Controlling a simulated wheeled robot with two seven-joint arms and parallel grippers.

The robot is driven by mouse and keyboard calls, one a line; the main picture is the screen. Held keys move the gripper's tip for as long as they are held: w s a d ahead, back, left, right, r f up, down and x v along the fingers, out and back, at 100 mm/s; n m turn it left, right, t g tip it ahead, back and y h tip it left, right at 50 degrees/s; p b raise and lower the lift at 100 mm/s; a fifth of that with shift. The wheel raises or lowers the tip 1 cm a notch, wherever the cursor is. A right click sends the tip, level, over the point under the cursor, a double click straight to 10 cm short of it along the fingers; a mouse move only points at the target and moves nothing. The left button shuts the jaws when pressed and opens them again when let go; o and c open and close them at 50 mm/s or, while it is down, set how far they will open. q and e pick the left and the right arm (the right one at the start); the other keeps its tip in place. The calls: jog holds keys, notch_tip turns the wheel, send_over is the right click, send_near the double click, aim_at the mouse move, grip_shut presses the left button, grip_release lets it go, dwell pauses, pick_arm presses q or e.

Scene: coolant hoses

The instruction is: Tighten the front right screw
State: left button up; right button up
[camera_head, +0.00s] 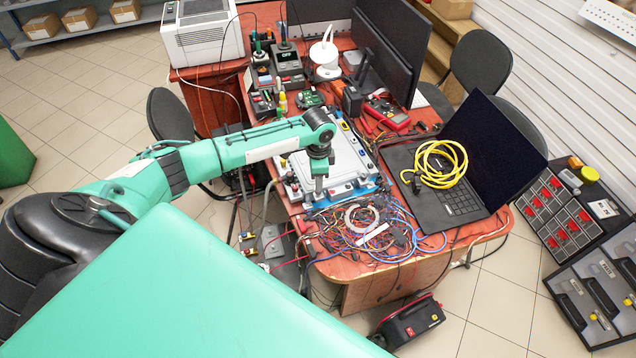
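My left arm reaches in from the left over the red table. Its gripper (319,186) points down at the near left part of a flat silver-grey unit with blue edges (345,158). Small dark and coloured fittings line the unit's rim. The gripper hides part of the near edge, and I cannot tell whether it touches the unit. The fingers are too small to show whether they are open or shut. No single screw, including the front right one, can be made out at this size. My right gripper is not in view.
A tangle of coloured wires (362,226) lies in front of the unit. A laptop (462,205) with a coiled yellow cable (440,163) stands to the right. Monitors (385,45), a red multimeter (387,114) and soldering gear (287,62) crowd the back. Little of the tabletop (340,268) is bare.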

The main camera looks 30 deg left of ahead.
pick_arm(q)
notch_tip(320, 180, up, 9)
jog(key=b, duration=0.1)
dwell(0.6)
